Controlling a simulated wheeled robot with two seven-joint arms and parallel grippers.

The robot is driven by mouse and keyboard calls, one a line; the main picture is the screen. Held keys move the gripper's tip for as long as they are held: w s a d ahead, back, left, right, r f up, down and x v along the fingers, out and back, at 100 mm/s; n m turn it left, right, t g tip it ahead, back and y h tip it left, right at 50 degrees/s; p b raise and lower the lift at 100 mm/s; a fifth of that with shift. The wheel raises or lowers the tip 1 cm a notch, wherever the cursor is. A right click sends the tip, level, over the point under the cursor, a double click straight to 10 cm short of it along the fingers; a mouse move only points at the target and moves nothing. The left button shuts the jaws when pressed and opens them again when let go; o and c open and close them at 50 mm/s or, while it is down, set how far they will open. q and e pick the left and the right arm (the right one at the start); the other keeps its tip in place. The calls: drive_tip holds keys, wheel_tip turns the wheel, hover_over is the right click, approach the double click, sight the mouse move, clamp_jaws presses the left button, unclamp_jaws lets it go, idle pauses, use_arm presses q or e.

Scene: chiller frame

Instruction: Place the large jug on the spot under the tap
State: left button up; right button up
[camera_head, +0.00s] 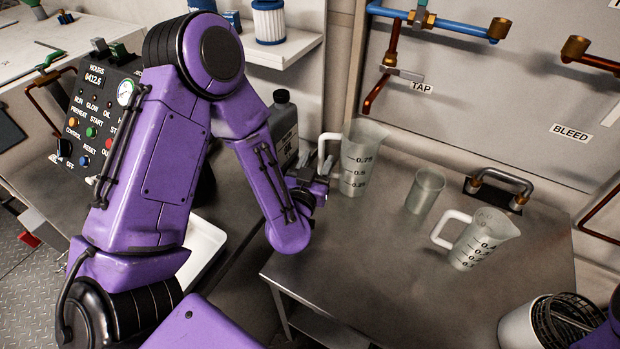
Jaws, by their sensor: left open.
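The large clear jug (358,165), with black measuring marks, stands upright on the metal table (330,255) near its back left. Its pale handle points left. The copper tap (376,92), labelled TAP, is on the wall panel above and slightly right of the jug. I see no distinct mark for the spot under it. My left gripper (318,174) is open at the jug's handle side, close to the handle. Whether its fingers are around or touching the handle cannot be told. My right gripper is not in view.
A smaller jug (473,242) and a clear beaker (426,190) stand to the right on the table. A metal handle fixture (498,190) is behind them. A grey bottle (284,125) stands behind my left forearm. The table's front middle is clear.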

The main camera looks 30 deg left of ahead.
use_arm(q)
drive_tip(key=p+v, duration=0.3)
drive_tip(key=v, duration=0.5)
drive_tip(key=shift+s, duration=0.2)
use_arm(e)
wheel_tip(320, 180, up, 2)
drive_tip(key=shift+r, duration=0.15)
use_arm(q)
drive_tip(key=shift+d, duration=0.1)
